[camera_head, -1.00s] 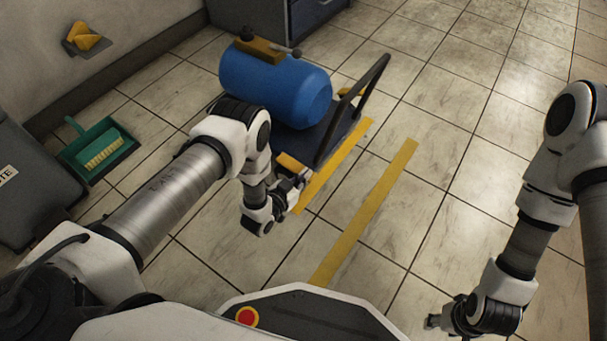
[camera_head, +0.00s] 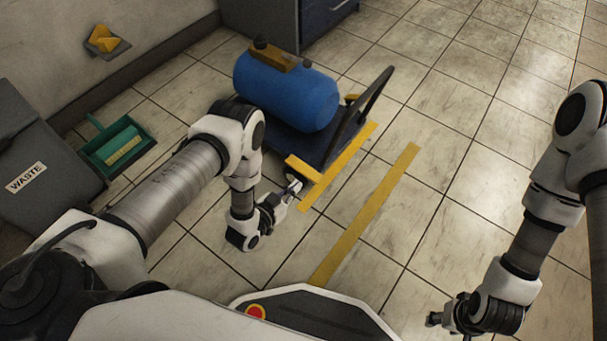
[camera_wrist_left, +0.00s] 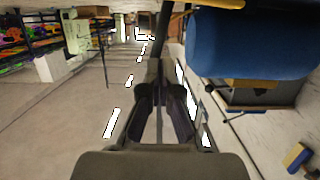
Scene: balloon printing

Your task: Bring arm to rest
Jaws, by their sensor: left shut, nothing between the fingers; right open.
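My left arm reaches in from the left in the head view. Its gripper (camera_head: 294,190) is shut and empty, pointing toward the near end of the dark cart (camera_head: 340,148). It looks close to the cart's yellow corner; I cannot tell the exact gap. The gripper fingers also show in the left wrist view (camera_wrist_left: 162,100). My right gripper (camera_head: 435,319) hangs low at the bottom right, open, above bare floor and apart from any object. A blue tank (camera_head: 285,92) lies on the cart and also shows in the left wrist view (camera_wrist_left: 250,45).
A grey waste bin (camera_head: 40,165) and a green dustpan with brush (camera_head: 118,147) stand at the left. A yellow floor strip (camera_head: 365,215) runs past the cart. A dark cabinet (camera_head: 315,18) stands at the back. The tiled floor on the right is clear.

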